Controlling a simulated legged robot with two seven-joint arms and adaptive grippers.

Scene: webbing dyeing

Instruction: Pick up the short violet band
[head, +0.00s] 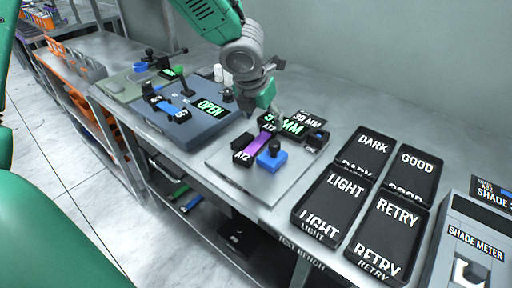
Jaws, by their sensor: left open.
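The short violet band (257,144) lies on a light grey plate (218,160) on the bench, between black labelled end pieces. My left gripper (262,108) comes down from the top of the head view. It is open and empty, above and just behind the band's far end, and appears apart from it. The far end is partly crowded by the gripper and a black display with green digits (291,126). My right gripper is not in view.
Right are black trays marked DARK (373,143), GOOD, LIGHT and RETRY, then a shade meter (470,245). The bench's back right is clear.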

